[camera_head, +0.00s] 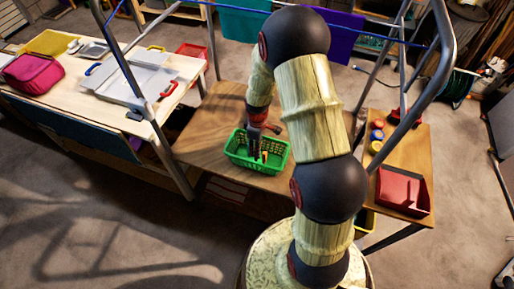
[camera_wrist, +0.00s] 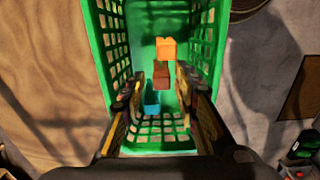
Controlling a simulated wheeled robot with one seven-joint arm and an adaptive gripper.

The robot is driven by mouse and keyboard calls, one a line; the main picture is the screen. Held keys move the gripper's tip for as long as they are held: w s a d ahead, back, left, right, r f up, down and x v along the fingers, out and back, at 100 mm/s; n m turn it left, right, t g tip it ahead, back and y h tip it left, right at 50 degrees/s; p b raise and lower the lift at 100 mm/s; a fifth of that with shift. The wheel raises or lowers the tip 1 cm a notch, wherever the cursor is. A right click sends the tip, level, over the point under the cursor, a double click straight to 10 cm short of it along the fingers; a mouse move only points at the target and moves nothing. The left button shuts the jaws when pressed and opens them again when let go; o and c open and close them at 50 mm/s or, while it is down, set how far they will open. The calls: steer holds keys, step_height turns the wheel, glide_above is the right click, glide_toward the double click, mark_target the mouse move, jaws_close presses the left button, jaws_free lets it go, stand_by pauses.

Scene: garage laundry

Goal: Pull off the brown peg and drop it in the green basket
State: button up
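The green basket (camera_head: 238,160) stands on a brown wooden table; it also fills the middle of the wrist view (camera_wrist: 111,70). My gripper (camera_head: 256,150) points down into the basket. In the wrist view my gripper (camera_wrist: 161,82) has its two fingers apart. The brown peg (camera_wrist: 161,75) shows between the fingertips, with gaps visible on both sides. An orange peg (camera_wrist: 166,48) lies beyond it and a blue peg (camera_wrist: 152,104) nearer, both inside the basket. I cannot tell whether the brown peg rests on the basket floor.
A metal frame with blue lines stands around the table, carrying a teal cloth (camera_head: 243,22) and a purple cloth (camera_head: 335,38). A red tray (camera_head: 403,190) and several jars are on the right-hand table. A pale workbench (camera_head: 60,85) stands at left. The floor at lower left is clear.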

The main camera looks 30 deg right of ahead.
steer(key=shift+o, duration=0.5)
steer(key=shift+r, duration=0.15)
step_height(320, 180, up, 12)
stand_by(0.3)
steer(key=s+a+r+m+t, duration=0.3)
steer(key=s+a+r, duration=0.4)
steer(key=s+r, duration=0.3)
steer(key=s+a+r+m+t, duration=0.2)
steer(key=s+a+r+m, duration=0.2)
steer(key=r, duration=1.1)
steer(key=s+a, duration=0.3)
steer(key=s, duration=0.3)
steer(key=shift+m+t, duration=0.3)
steer(key=shift+t, duration=0.1)
